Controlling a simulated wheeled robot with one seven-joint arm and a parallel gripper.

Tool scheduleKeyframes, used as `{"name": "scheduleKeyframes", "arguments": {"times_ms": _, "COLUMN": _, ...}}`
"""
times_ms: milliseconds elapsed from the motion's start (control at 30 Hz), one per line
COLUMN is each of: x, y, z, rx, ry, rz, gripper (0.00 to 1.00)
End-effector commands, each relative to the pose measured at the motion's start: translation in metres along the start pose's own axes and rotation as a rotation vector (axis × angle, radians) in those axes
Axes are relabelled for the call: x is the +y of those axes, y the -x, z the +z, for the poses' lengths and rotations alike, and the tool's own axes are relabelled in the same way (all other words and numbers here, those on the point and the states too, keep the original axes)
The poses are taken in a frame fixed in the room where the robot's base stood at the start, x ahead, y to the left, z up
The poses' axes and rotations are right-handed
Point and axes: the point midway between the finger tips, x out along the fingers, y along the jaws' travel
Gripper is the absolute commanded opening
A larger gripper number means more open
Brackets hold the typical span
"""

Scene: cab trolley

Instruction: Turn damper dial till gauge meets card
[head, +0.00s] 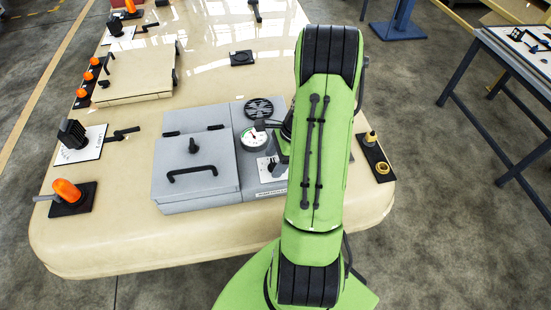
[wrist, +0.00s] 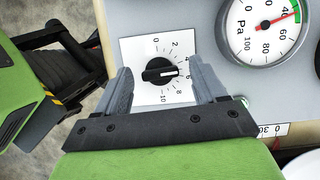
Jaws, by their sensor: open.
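The damper dial (wrist: 160,71) is a black knob on a white plate numbered 0 to 10. Its white mark points right, roughly between 4 and 6. My gripper (wrist: 163,76) is open, with one grey finger on each side of the dial and a gap on both sides. The round Pa gauge (wrist: 266,28) is at the upper right of the wrist view. Its red needle points up and right, close to a green mark near 40. In the head view the gauge (head: 254,138) shows left of my arm. A partly cut-off white card (wrist: 268,131) has unclear digits.
The grey unit (head: 250,115) stands on a beige table (head: 130,235). A grey lidded box (head: 195,165) with a black handle is left of the dial. A black round vent (head: 259,107) lies behind the gauge. A black plate (head: 374,157) with brass fittings is to the right.

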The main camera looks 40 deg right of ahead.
Motion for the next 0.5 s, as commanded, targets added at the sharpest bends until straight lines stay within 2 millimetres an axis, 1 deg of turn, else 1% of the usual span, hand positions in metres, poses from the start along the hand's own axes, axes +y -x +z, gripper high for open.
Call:
{"name": "scheduleKeyframes", "arguments": {"times_ms": 67, "x": 0.0, "y": 0.0004, "z": 0.0001, "rx": 0.0, "ry": 0.0, "rz": 0.0, "gripper": 0.7}}
{"name": "scheduleKeyframes", "arguments": {"times_ms": 167, "x": -0.0001, "y": 0.0006, "z": 0.0002, "rx": 0.0, "ry": 0.0, "rz": 0.0, "gripper": 0.56}}
{"name": "scheduleKeyframes", "arguments": {"times_ms": 433, "x": -0.0001, "y": 0.0009, "z": 0.0001, "rx": 0.0, "ry": 0.0, "rz": 0.0, "gripper": 0.15}}
{"name": "scheduleKeyframes", "arguments": {"times_ms": 500, "x": -0.0003, "y": 0.001, "z": 0.0002, "rx": 0.0, "ry": 0.005, "rz": 0.002, "gripper": 0.14}}
